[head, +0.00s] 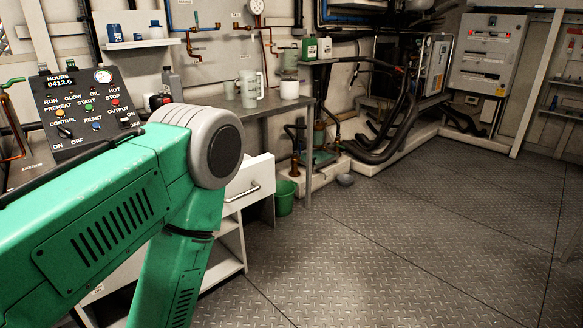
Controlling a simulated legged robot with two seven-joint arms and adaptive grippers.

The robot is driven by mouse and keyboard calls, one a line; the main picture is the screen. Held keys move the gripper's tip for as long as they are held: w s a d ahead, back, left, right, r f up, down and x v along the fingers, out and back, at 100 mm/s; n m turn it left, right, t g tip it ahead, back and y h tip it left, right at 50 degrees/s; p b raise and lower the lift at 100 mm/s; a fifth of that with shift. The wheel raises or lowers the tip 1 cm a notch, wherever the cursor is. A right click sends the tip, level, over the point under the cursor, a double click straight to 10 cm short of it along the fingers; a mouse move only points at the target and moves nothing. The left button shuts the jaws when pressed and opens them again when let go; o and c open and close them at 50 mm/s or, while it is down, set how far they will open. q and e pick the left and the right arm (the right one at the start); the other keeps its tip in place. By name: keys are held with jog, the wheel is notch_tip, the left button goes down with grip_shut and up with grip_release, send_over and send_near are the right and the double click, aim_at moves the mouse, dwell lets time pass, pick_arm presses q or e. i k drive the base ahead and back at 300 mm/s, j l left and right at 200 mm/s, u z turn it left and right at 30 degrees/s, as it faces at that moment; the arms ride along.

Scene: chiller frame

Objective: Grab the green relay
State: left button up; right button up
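I cannot make out a green relay in the head view. My green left arm (110,225) comes in from the left and bends down at a grey elbow joint. Its gripper lies outside the picture, below the bottom edge. My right arm and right gripper do not show. A grey electrical cabinet (482,80) with red labels hangs on the back wall at the upper right. Any small parts in it are too small to tell.
A black control panel (85,105) stands at the left. A workbench (262,106) holds a clear jug (248,90) and a white tub (289,90). A green bucket (284,197) stands on the floor. The metal plate floor (400,230) is clear at centre and right.

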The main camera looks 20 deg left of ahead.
aim_at(70, 63)
jog(key=u, duration=1.1)
